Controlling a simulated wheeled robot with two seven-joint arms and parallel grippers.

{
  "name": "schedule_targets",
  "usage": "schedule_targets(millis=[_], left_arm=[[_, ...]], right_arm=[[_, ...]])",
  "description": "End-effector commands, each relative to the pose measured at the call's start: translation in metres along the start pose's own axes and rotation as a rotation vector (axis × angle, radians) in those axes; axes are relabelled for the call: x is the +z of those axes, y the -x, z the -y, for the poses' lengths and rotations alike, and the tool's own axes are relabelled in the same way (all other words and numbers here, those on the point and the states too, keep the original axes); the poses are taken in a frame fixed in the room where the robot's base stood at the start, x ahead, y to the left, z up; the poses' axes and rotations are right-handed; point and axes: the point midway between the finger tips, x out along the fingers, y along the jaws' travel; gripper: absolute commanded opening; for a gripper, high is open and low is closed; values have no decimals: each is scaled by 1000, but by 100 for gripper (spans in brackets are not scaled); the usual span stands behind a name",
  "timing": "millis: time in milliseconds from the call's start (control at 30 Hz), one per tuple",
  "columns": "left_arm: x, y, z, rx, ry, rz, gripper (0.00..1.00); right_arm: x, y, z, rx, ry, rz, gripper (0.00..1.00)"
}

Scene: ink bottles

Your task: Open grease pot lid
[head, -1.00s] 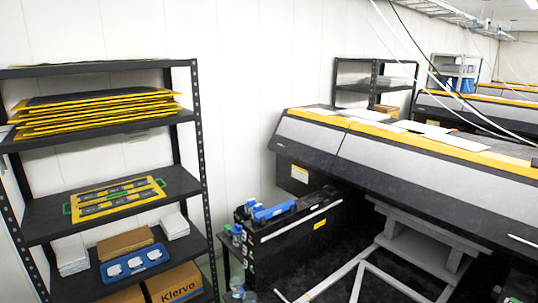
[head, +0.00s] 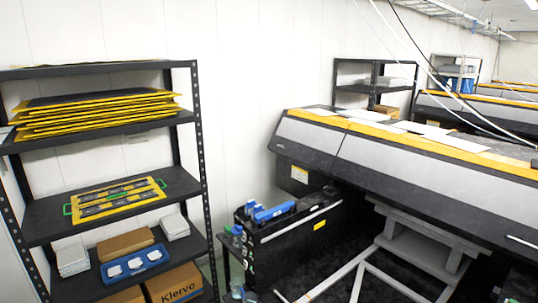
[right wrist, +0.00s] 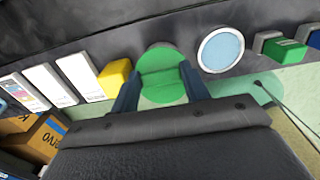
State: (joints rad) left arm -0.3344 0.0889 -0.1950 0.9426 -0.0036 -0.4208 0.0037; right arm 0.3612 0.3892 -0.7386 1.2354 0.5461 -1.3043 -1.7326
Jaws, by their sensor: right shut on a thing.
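In the right wrist view, a round green pot-like thing (right wrist: 161,88) with a flat round top, apparently the grease pot and its lid, sits between the fingers of my right gripper (right wrist: 160,72). The dark blue fingers are shut on its two sides. I cannot tell whether the lid is separate from the pot. My left gripper is in no view. The head view shows neither gripper, and I cannot make out the green pot there.
In the right wrist view, white boxes (right wrist: 80,77) and a yellow block (right wrist: 115,78) stand left of the pot. A round pale-blue-topped container (right wrist: 221,50) and a green block (right wrist: 285,54) are to its right. The head view shows a black shelf (head: 185,187) and a large printer (head: 400,165).

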Motion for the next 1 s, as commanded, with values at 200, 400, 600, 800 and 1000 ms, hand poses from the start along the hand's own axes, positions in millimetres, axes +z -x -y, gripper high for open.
schedule_targets(millis=[200,400,600,800,1000], left_arm=[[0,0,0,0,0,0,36],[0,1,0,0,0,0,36],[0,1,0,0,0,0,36],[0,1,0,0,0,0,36],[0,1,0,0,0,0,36]], right_arm=[[2,1,-1,2,-1,2,36],[6,3,0,1,-1,3,36],[10,4,0,1,-1,3,36],[9,4,0,1,-1,3,36],[13,5,0,1,-1,4,36]])
